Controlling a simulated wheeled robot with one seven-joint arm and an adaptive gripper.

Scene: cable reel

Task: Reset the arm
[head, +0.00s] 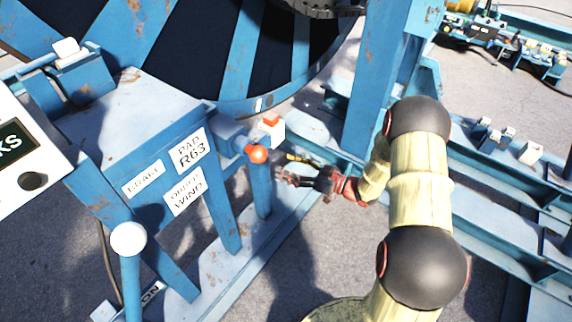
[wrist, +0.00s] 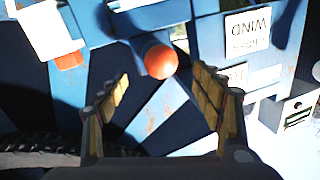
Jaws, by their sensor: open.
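My arm (head: 420,185), with cream links and dark joints, reaches in from the lower right in the head view. My gripper (head: 285,172) is at its end, beside an orange ball-shaped knob (head: 257,154) on the blue stand. In the wrist view my gripper (wrist: 165,100) has its two fingers spread wide apart. Nothing is between them at the tips. The orange knob (wrist: 160,61) shows beyond and between the fingers, apart from them as far as I can tell.
A blue stand (head: 130,105) carries white labels (head: 190,152). A white-knobbed lever (head: 128,239) stands in front. A large blue reel (head: 215,55) fills the back. A blue post (head: 375,80) and rails (head: 490,210) lie close by my arm. Grey floor (head: 290,255) is clear below the gripper.

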